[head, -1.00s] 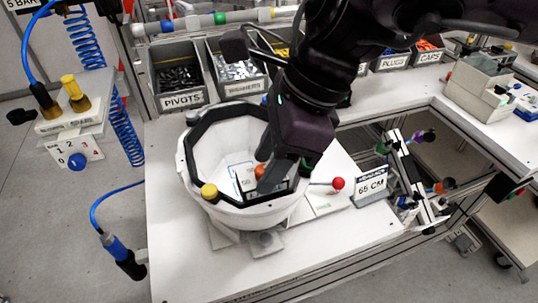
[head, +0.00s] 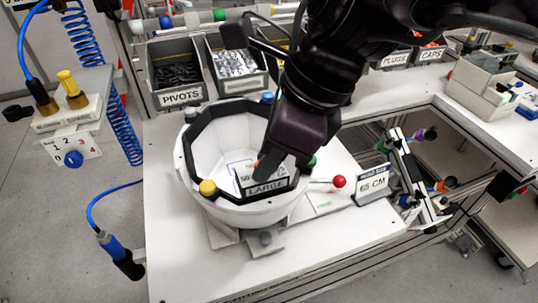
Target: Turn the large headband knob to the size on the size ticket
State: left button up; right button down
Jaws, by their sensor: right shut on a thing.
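The white helmet shell (head: 262,215) lies open side up on the bench, with a black headband (head: 203,122) around its rim. Inside its near side is a white dial plate (head: 240,172) with partly readable numbers, above a sign reading LARGE (head: 267,187). My right gripper (head: 270,164) reaches down into the shell and is shut at the dial, apparently on the large headband knob, which its fingers almost wholly hide. The knob's setting cannot be read. The size ticket (head: 373,183) stands right of the shell and reads 65 CM. My left gripper is out of view.
A red ball-ended lever (head: 338,182) sticks out right of the shell. Bins of pivots (head: 178,75) and other parts line the back. A blue air tool (head: 120,255) hangs at the left. The bench front (head: 190,270) is clear.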

jog(key=shift+s+m+t+h+b, duration=0.1)
jog(key=shift+m+t+h+b, duration=0.4)
jog(key=shift+m, duration=1)
jog(key=c, duration=1.3)
grip_release()
jog(key=shift+r, duration=0.1)
jog(key=p+v, duration=0.1)
jog(key=v, duration=0.6)
jog(key=shift+s+d+r, duration=0.15)
jog(key=shift+r, duration=0.1)
